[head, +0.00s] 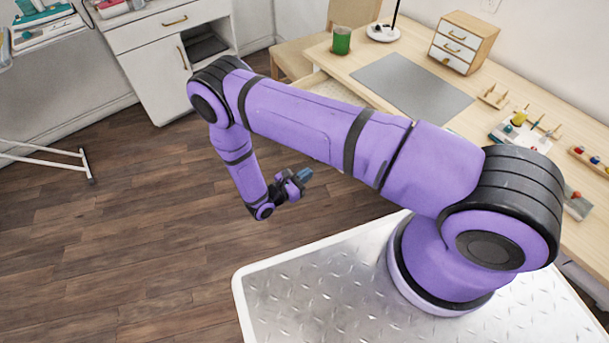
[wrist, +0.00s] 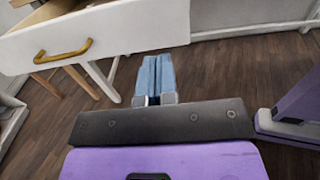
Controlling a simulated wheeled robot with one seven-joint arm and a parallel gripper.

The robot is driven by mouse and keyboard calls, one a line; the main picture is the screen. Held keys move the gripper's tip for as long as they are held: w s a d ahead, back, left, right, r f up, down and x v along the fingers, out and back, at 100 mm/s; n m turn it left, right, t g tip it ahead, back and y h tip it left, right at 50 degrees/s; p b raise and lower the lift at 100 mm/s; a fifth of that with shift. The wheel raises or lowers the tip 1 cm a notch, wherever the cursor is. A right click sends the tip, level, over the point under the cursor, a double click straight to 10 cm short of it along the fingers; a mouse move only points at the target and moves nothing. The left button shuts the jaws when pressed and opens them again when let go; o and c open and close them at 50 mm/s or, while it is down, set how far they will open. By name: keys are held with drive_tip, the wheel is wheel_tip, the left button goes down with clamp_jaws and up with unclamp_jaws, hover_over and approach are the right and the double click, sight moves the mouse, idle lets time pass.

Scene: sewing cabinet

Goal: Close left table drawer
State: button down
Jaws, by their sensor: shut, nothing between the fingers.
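The left table drawer (wrist: 120,38) shows in the wrist view as a white front with a brass handle (wrist: 63,52), at the upper left. It stands pulled out, and part of its inside shows over the top edge. In the head view a pale part of the drawer (head: 338,90) juts from the desk's left end, and my arm hides the rest. My gripper (wrist: 153,77), with blue fingertips, is shut and empty. It is to the right of the handle in the wrist view, apart from it. In the head view my gripper (head: 304,175) hangs above the floor.
The wooden desk (head: 345,58) holds a grey mat (head: 412,86), a green cup (head: 341,40), a lamp base (head: 383,32) and a small drawer box (head: 463,42). A chair (head: 296,53) stands behind the desk's left end. A white cabinet (head: 160,62) is at the back left.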

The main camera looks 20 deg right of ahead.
drive_tip(key=x, duration=1)
drive_tip(key=shift+d, duration=0.2)
drive_tip(key=shift+w+d, duration=0.1)
drive_tip(key=x, duration=2.9)
drive_tip(key=shift+d+f, duration=0.15)
drive_tip(key=shift+d, duration=0.1)
drive_tip(key=shift+w+d, duration=0.25)
drive_tip(key=shift+d, duration=0.45)
